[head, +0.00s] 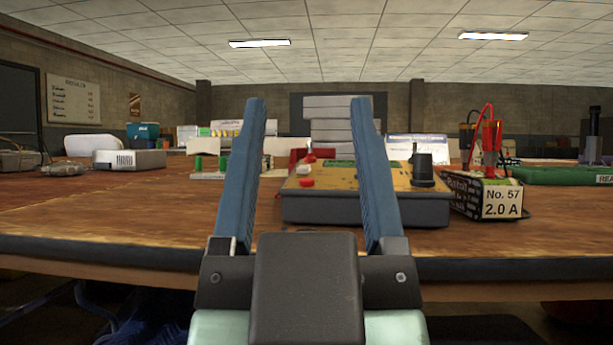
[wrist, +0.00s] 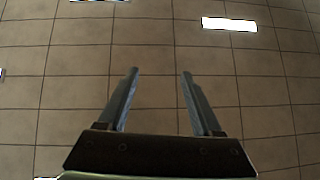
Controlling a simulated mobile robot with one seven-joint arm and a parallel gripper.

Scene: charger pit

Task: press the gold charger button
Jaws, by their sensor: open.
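The gold charger (head: 340,178), a grey box with a gold top panel, sits near the front of the wooden table in the head view. A red button (head: 305,183) shows at the left front of its top. A black knob (head: 423,170) and a red lever are also on it. My gripper (head: 309,103) stands upright in front of the table, nearer to me than the charger. Its blue fingers are wide apart with nothing between them, and the right finger hides part of the charger. The wrist view shows my gripper (wrist: 160,72) against the ceiling only.
A green case (head: 560,175) lies farther right. A pale grey box (head: 138,159) is at the left. The table's left front is clear.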

